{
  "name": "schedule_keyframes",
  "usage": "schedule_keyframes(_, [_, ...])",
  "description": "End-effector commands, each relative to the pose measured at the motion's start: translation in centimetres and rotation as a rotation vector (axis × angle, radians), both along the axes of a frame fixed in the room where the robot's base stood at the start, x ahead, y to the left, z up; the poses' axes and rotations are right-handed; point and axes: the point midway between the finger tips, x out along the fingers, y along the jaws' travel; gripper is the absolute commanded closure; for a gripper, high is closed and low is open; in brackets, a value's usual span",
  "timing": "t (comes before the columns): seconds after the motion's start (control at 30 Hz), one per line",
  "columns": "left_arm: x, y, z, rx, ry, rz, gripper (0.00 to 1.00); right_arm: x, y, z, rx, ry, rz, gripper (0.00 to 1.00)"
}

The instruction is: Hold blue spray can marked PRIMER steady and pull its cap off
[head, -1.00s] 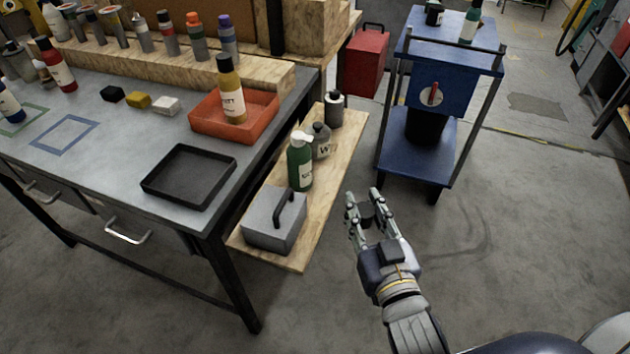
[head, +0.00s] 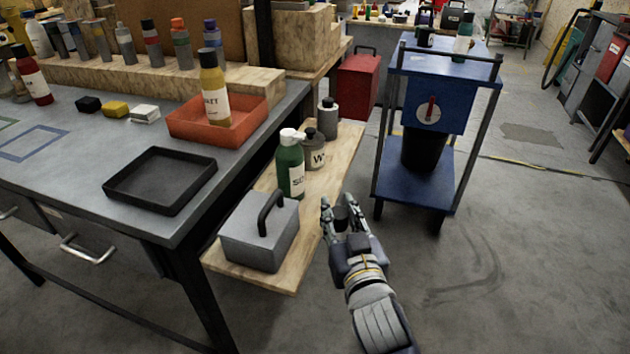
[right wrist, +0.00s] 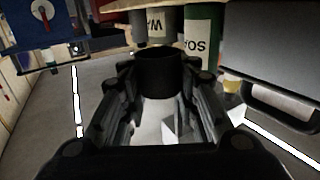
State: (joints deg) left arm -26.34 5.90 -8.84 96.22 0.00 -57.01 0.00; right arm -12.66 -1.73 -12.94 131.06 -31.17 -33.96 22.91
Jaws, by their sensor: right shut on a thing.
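My right gripper (head: 340,211) is in front of my body over the floor, to the right of the low wooden shelf. It is shut on a small dark cap-like cylinder (head: 341,219). In the right wrist view the black cylinder (right wrist: 160,68) sits between the fingertips of the gripper (right wrist: 160,82), with no can attached that I can see. The blue can marked PRIMER is not in view now. My left gripper is not in view.
The grey workbench (head: 60,185) carries a black tray (head: 160,181) and an orange bin (head: 180,128) with a yellow bottle (head: 214,92). The wooden shelf (head: 275,277) holds a grey toolbox (head: 255,243) and several bottles. A blue cart (head: 410,178) stands beyond; the floor at right is clear.

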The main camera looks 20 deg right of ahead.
Motion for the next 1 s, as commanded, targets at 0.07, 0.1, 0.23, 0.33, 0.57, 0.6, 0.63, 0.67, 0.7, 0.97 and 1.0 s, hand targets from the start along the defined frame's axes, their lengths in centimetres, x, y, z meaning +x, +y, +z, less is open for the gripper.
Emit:
schedule_keyframes(0.07, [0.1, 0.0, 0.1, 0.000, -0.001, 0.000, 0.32, 1.9, -0.2, 0.2, -0.002, -0.004, -0.001, 1.00])
schedule_keyframes(0.1, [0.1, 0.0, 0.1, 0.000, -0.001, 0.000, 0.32, 2.7, -0.2, 0.2, -0.002, -0.004, -0.001, 1.00])
schedule_keyframes(0.23, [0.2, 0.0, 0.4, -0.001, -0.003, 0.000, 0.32, 5.5, -0.5, 0.2, -0.002, -0.004, -0.001, 1.00])
schedule_keyframes(0.33, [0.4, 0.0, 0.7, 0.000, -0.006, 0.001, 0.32, 7.8, -0.6, 0.1, -0.002, -0.003, -0.001, 1.00])
schedule_keyframes(0.57, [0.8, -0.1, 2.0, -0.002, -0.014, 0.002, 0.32, 12.8, -1.0, 0.1, -0.002, -0.002, -0.001, 1.00])
schedule_keyframes(0.6, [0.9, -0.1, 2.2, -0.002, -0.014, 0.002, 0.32, 13.5, -1.1, 0.1, -0.001, -0.002, -0.001, 1.00])
schedule_keyframes(0.63, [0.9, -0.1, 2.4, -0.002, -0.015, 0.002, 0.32, 14.0, -1.1, 0.0, -0.001, -0.001, -0.001, 1.00])
schedule_keyframes(0.67, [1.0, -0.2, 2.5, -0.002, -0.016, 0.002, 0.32, 14.4, -1.1, 0.0, 0.000, -0.002, -0.001, 1.00])
schedule_keyframes(0.7, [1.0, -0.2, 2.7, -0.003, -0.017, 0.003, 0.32, 14.8, -1.2, 0.0, -0.001, -0.001, 0.000, 1.00])
schedule_keyframes(0.97, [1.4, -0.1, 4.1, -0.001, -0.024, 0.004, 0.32, 15.4, -1.2, -1.4, 0.000, 0.003, -0.001, 1.00])
schedule_keyframes(1.0, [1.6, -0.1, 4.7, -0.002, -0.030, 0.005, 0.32, 15.4, -1.2, -1.9, 0.000, 0.004, 0.000, 1.00])
